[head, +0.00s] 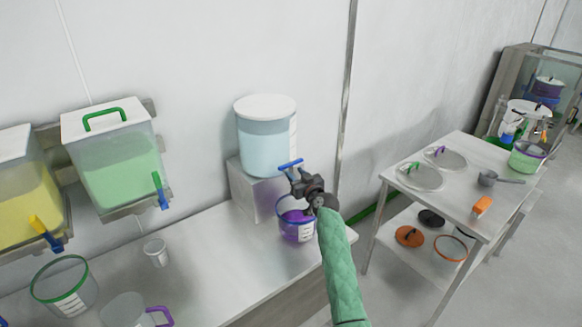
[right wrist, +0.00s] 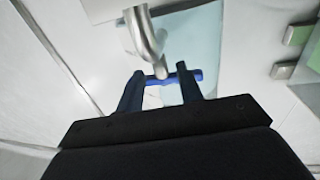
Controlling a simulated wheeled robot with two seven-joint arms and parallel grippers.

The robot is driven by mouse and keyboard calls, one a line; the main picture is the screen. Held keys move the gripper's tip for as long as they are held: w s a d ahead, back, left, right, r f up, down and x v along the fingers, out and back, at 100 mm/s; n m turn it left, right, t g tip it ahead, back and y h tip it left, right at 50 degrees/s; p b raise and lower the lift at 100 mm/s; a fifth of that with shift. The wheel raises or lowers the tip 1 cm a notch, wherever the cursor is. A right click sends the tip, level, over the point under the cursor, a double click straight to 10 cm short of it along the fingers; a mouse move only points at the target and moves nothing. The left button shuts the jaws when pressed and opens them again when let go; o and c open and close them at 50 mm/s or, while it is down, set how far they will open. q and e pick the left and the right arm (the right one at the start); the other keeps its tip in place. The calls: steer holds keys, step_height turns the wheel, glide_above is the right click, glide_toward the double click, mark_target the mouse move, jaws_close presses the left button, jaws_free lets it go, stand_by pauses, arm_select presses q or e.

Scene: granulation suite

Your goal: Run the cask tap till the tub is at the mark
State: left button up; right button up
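The cask (head: 265,145) is a clear round vessel of pale blue liquid with a white lid, on a metal block by the wall. Its tap has a blue handle (head: 290,164), which also shows in the right wrist view (right wrist: 174,76) below a metal pipe (right wrist: 145,38). My right gripper (head: 299,181) is at the tap; in the wrist view its fingers are apart, with the blue handle across their tips. The tub (head: 297,228), purple with a white scale, stands on the bench below, partly hidden by my gripper. Its level against the mark is unclear. My left gripper is out of view.
Wall tanks of green (head: 118,172) and yellow (head: 27,200) liquid hang at left. A green-rimmed tub (head: 64,288), a small cup (head: 156,252) and a purple-handled jug (head: 126,312) stand on the bench. A table (head: 452,205) with lids and tools is at right.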

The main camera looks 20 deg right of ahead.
mark_target(292, 171)
steer(key=shift+w+a+p, duration=0.2)
steer(key=shift+w+p, duration=0.15)
steer(key=shift+w, duration=0.65)
steer(key=shift+w+a+p, duration=0.2)
steer(key=shift+w+p, duration=0.15)
steer(key=shift+w, duration=0.65)
jaws_close()
